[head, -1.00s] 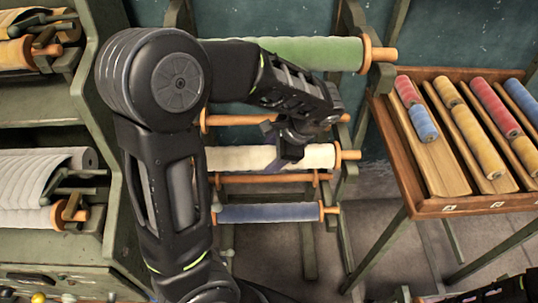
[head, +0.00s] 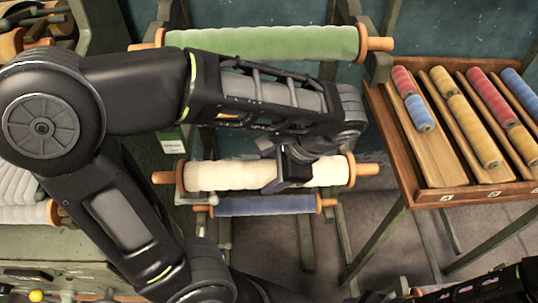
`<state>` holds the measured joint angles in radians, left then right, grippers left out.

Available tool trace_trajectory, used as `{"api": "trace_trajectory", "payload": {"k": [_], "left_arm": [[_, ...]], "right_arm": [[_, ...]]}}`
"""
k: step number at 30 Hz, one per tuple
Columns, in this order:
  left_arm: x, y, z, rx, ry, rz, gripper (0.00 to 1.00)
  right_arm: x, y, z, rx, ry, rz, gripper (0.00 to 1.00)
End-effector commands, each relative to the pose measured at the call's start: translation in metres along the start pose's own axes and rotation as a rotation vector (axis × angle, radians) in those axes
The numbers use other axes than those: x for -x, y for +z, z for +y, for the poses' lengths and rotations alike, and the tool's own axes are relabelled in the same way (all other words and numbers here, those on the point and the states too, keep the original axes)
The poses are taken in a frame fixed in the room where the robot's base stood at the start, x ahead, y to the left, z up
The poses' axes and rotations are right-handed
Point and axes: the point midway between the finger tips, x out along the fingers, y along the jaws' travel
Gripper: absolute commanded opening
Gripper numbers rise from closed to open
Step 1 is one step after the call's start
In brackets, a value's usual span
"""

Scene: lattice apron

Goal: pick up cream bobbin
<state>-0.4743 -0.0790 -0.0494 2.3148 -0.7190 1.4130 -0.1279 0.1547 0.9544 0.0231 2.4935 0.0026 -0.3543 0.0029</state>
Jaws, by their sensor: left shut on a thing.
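The cream bobbin (head: 225,176) is a long cream roll with orange end discs and pegs, lying roughly level in the middle of the head view. My left gripper (head: 287,172) is shut on it, a little right of its middle. The fingers and wrist hide part of the roll. The bobbin looks clear of the rack and nearer to me, in front of the rack's frame. Part of my right arm shows at the lower right edge, but its gripper does not show.
A green bobbin (head: 265,43) hangs above on the rack and a blue bobbin (head: 262,206) below. A wooden tray (head: 436,195) with several small coloured rolls stands at the right. A green bench (head: 60,262) with other rolls is at the left.

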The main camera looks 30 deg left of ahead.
Motion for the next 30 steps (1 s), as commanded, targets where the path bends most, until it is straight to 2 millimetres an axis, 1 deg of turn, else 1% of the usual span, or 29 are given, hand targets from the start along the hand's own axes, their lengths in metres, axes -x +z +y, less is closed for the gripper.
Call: {"api": "trace_trajectory", "payload": {"k": [1, 4, 9, 26, 30], "left_arm": [[0.011, 0.005, 0.003, -0.002, 0.0, -0.001, 0.0], [0.014, 0.006, 0.011, -0.001, 0.001, -0.002, 0.0], [0.015, 0.006, 0.015, 0.0, 0.0, -0.002, 0.0], [0.014, 0.006, 0.015, 0.001, 0.001, -0.002, 0.0], [0.014, 0.0, 0.012, 0.009, 0.006, -0.006, 0.0]], "right_arm": [[0.011, 0.001, -0.004, -0.001, 0.002, -0.002, 0.36], [0.015, 0.002, -0.005, -0.002, 0.004, -0.003, 0.36], [0.015, 0.002, -0.004, -0.003, 0.006, -0.005, 0.36], [0.014, 0.002, -0.004, -0.003, 0.005, -0.005, 0.36], [0.014, 0.002, -0.004, -0.003, 0.005, -0.004, 0.36]]}}
